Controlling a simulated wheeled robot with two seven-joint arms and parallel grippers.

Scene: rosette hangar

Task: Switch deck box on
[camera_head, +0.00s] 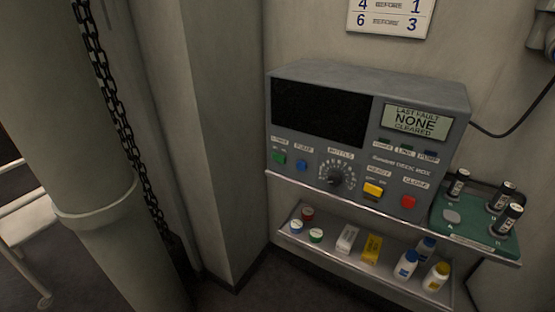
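The deck box (352,155) is a grey unit on a wall shelf, right of centre in the head view. Its wide left screen (321,108) is black. A small display (415,120) at its upper right reads "LAST FAULT NONE CLEARED". Its front carries a green control (279,158) at the left, a blue button (302,166), a round black dial (336,176), a yellow control (373,191) and a red button (408,201). Labels sit above the controls, and most are too small to read surely. Neither gripper is in view.
A thick column (98,150) and a hanging chain (112,100) stand at the left. The lower shelf (345,262) holds small tubs, cartons and bottles.

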